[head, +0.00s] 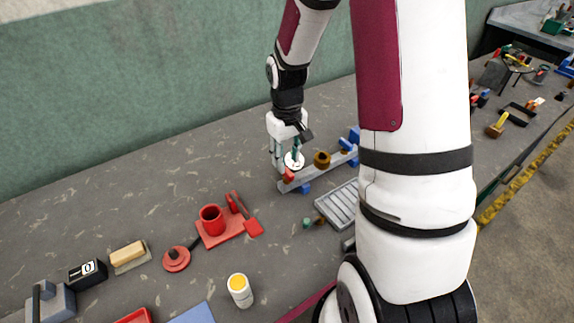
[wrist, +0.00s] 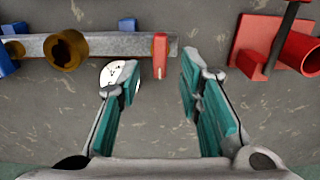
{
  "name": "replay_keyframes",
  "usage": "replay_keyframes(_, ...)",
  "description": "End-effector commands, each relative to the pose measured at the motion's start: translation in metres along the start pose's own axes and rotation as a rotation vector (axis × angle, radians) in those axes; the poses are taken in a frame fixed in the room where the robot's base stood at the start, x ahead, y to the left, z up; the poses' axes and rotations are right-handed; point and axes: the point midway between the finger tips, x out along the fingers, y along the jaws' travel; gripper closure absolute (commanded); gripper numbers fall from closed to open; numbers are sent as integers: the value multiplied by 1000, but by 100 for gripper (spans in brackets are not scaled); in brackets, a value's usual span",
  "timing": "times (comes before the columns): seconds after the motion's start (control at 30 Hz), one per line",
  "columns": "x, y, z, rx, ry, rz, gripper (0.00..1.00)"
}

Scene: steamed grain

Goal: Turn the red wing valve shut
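The red wing valve (head: 289,176) is at the near-left end of a grey pipe (head: 325,170) on the workbench. In the wrist view the red wing (wrist: 160,55) stands crosswise to the pipe (wrist: 112,44). My gripper (head: 285,162) is above that end of the pipe, pointing down. The wing shows just beyond the gap between the fingertips. A white-faced gauge (wrist: 118,72) is beside the pipe, partly hidden by the left finger.
A brown ring fitting (wrist: 67,50) sits on the pipe, with blue supports (head: 348,142). A red plate with a red cup (head: 212,218) stands to the left. A grey slotted tray (head: 338,206) lies nearer my body. Bare bench lies behind the pipe.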

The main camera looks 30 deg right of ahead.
Motion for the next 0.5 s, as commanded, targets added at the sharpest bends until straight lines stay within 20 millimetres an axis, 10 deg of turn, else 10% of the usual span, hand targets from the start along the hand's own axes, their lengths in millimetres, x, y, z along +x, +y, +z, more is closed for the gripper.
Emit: replay_keyframes(0.5,-79,0,0,0,1,1,67)
